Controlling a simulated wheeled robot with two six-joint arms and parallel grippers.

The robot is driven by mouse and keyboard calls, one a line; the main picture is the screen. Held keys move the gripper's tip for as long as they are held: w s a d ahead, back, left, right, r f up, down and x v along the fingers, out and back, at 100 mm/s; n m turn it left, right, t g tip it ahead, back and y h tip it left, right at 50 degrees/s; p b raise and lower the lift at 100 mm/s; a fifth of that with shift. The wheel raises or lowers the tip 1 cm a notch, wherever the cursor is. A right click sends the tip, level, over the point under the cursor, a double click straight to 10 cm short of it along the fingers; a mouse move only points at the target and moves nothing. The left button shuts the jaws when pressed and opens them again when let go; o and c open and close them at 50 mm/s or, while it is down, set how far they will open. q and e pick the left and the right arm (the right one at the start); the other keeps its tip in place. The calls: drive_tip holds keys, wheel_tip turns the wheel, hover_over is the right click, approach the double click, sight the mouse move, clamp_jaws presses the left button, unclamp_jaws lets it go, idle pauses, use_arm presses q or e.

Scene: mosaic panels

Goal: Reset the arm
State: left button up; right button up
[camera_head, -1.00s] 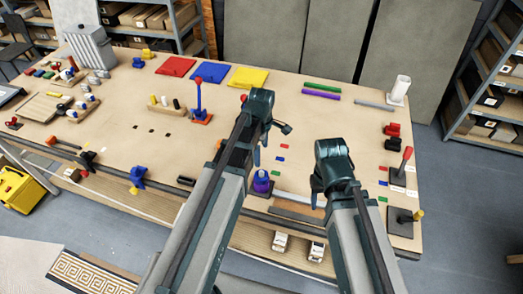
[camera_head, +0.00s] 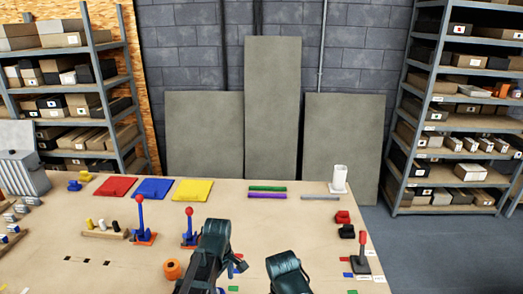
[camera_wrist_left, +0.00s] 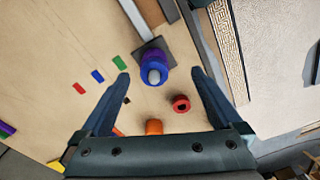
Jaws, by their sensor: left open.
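My left arm (camera_head: 208,255) and right arm (camera_head: 287,272) rise from the bottom of the head view, over the table's near part. Neither gripper's fingers show there. In the left wrist view my left gripper (camera_wrist_left: 160,76) is open, with its fingers wide apart and nothing held. Between and beyond the fingertips is a blue-purple round piece (camera_wrist_left: 153,68) on a dark square base. A red ring (camera_wrist_left: 180,104) and an orange piece (camera_wrist_left: 153,127) lie nearer the palm. My right gripper is out of sight.
Red, blue and yellow panels (camera_head: 192,189) lie at the back. Shelves (camera_head: 455,110) and grey boards (camera_head: 271,110) stand behind.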

use_arm(q)
drive_tip(key=s+d+f+m+b, duration=0.3)
drive_tip(key=s+f+m+b, duration=0.2)
drive_tip(key=f+m+b, duration=0.1)
drive_tip(key=s+d+f+m+y+b, duration=0.1)
drive_tip(key=s+d+f+m+b, duration=0.3)
drive_tip(key=s+f+m+b, duration=0.2)
wheel_tip(320, 180, down, 3)
drive_tip(key=m, duration=0.4)
drive_tip(key=shift+s+d+m, duration=0.15)
drive_tip(key=shift+d+m, duration=0.05)
drive_tip(key=shift+m, duration=0.1)
drive_tip(key=shift+r, duration=0.1)
